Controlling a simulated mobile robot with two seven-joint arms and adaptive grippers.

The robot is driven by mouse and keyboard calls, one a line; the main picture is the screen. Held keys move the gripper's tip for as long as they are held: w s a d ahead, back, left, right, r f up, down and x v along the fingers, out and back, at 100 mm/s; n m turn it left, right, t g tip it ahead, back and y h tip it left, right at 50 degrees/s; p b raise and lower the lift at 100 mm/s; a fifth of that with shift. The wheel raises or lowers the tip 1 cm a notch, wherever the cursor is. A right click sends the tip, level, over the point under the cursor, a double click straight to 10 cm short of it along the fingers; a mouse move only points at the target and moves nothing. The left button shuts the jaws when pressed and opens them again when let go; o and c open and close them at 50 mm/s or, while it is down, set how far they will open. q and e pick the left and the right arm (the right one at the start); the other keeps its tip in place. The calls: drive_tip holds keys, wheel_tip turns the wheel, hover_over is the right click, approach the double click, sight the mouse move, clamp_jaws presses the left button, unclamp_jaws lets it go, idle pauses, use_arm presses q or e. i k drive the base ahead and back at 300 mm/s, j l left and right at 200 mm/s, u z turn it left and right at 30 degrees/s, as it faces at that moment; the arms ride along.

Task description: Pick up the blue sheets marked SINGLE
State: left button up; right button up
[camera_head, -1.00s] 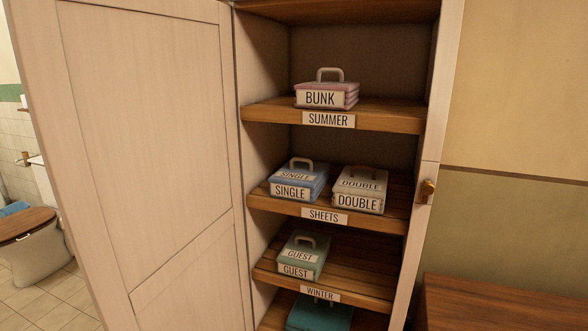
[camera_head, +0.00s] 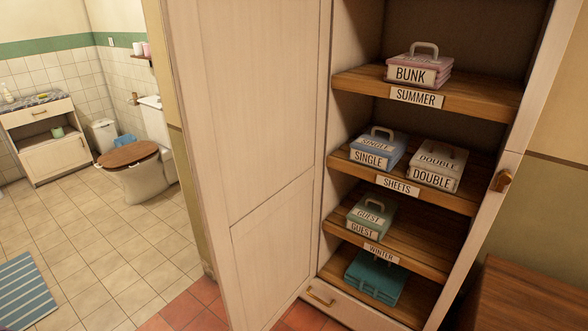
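The blue sheets marked SINGLE (camera_head: 378,149) lie folded on the left of the wardrobe shelf labelled SHEETS (camera_head: 345,157). They have a pale handle on top and a white SINGLE label on the front. The cream sheets marked DOUBLE (camera_head: 437,167) sit just to their right on the same shelf. Neither of my grippers shows in the head view.
Pink BUNK sheets (camera_head: 418,71) lie on the SUMMER shelf above. A green GUEST bundle (camera_head: 371,217) and a teal bundle (camera_head: 375,278) lie below. The open wardrobe door (camera_head: 250,130) stands left of the shelves. A wooden cabinet (camera_head: 525,295) is at lower right; a tiled bathroom is left.

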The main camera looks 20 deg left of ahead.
sight(379, 148)
drive_tip(key=j+z, duration=0.4)
drive_tip(key=i+j+z, duration=0.1)
drive_tip(key=j+z, duration=0.4)
drive_tip(key=j, duration=0.4)
drive_tip(key=k+j+z, duration=0.15)
drive_tip(key=j, duration=1.2)
drive_tip(key=k+j, duration=0.1)
drive_tip(key=j, duration=0.7)
drive_tip(key=k+l, duration=0.1)
drive_tip(key=l, duration=0.7)
